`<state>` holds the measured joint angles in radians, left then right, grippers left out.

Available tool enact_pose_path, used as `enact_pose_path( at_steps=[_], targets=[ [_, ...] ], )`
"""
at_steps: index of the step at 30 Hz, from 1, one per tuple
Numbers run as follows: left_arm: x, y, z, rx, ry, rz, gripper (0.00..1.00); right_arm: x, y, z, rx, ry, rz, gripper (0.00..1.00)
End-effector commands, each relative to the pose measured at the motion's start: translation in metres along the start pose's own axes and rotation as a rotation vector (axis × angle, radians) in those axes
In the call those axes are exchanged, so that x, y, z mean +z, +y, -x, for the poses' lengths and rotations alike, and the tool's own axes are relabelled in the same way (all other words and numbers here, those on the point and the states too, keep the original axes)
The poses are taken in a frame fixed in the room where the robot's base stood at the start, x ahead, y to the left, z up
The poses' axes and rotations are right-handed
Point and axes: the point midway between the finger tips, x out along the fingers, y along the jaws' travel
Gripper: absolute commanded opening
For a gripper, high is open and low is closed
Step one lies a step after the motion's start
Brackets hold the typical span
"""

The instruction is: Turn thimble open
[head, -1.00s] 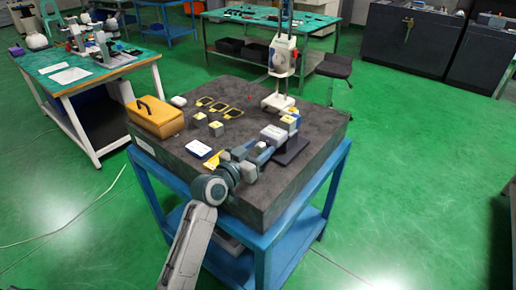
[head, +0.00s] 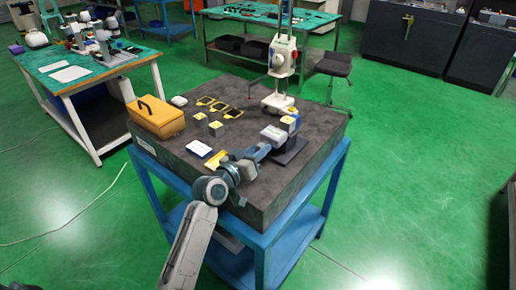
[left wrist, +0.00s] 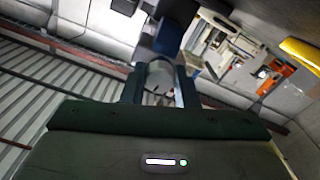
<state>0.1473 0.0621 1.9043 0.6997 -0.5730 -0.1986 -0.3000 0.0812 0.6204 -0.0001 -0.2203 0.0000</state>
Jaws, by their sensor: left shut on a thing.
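My left gripper (head: 280,134) reaches across the grey-black stone plate from the front edge to a small stand (head: 291,151) at the right. In the left wrist view, its two dark fingers (left wrist: 160,80) are shut on a pale grey cylinder, the thimble (left wrist: 160,73), one finger on each side. A blue part (left wrist: 169,38) lies just beyond the thimble. In the head view the hand hides the thimble, and a block with a yellow top (head: 288,121) shows beside it. Graduation marks are too small to read. My right gripper is not in view.
The stone plate (head: 240,95) also carries a yellow case (head: 157,117), several yellow-edged frames, small yellow-topped blocks (head: 216,128), a white-and-blue card (head: 199,148) and a tall gauge stand (head: 283,65) at the back.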

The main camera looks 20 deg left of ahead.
Motion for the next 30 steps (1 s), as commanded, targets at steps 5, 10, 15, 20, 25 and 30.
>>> enact_pose_path(
  at_steps=[5,10,15,20,25,30],
  targets=[
    [0.001,0.000,0.000,0.000,0.000,-0.001,0.04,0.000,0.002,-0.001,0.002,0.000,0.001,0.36],
    [0.001,0.000,0.000,0.000,0.000,-0.002,0.49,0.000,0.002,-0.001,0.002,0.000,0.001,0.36],
    [0.000,0.000,0.000,0.000,0.000,-0.002,0.49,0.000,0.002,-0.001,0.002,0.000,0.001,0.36],
    [0.001,-0.001,0.006,0.000,0.000,-0.004,0.49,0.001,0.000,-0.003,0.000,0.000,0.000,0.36],
    [0.004,-0.002,0.034,0.000,-0.001,-0.006,0.49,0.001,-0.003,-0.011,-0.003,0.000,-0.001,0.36],
    [0.004,-0.002,0.070,-0.001,-0.002,-0.007,0.49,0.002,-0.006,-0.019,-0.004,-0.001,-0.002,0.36]
  ],
)
